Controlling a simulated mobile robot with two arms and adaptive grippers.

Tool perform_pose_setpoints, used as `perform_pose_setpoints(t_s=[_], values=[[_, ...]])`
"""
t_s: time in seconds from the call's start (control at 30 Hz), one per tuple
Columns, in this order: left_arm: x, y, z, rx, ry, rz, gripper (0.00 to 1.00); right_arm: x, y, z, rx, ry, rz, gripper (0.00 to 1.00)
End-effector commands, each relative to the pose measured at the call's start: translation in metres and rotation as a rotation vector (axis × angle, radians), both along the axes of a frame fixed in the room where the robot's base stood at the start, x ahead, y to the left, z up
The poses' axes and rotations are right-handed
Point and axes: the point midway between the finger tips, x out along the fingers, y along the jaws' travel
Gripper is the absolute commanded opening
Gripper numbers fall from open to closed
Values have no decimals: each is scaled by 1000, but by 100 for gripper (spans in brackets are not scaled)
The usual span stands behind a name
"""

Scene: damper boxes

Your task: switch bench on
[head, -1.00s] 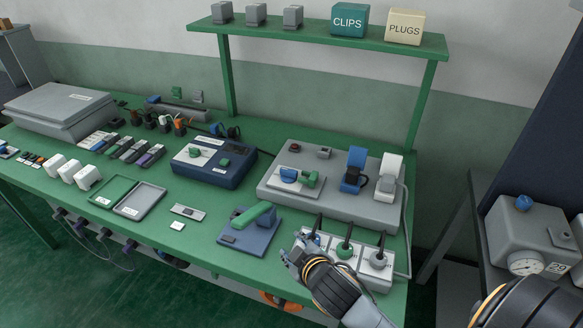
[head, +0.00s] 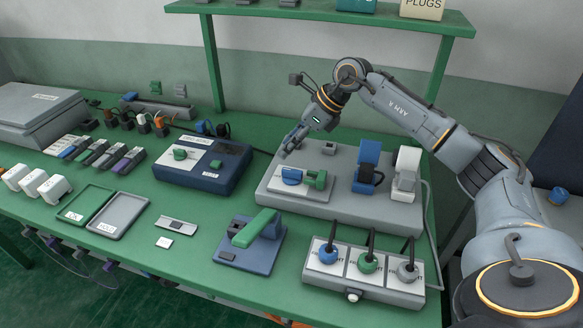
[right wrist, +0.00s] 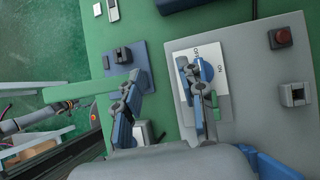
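The grey bench unit (head: 330,208) stands at the back right of the green bench. Its white switch plate (head: 305,194) carries a blue knob (head: 291,176) and a green handle (head: 316,180). My right gripper (head: 287,147) is above the unit's back left edge, behind the plate, apparently empty. In the right wrist view its two fingers (right wrist: 165,95) are spread apart; one overlaps the white plate (right wrist: 222,105), marked "ON", and partly hides the switch. A red button (right wrist: 282,37) shows there, but the gripper hides it in the head view. My left gripper is not in view.
A dark blue box (head: 203,165) stands left of the unit. A shelf (head: 300,12) hangs above.

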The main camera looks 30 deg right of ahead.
Motion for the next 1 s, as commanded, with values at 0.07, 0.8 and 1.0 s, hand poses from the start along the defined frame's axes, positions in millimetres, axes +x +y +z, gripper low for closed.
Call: perform_pose_setpoints(t_s=[0.07, 0.8, 1.0], values=[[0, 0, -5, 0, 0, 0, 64, -8, -41, 3, -111, 43, -24, 40], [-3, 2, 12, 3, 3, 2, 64, 8, -51, -90, -211, 107, -48, 40], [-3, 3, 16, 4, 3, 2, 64, 16, -45, -113, -211, 104, -48, 40]])
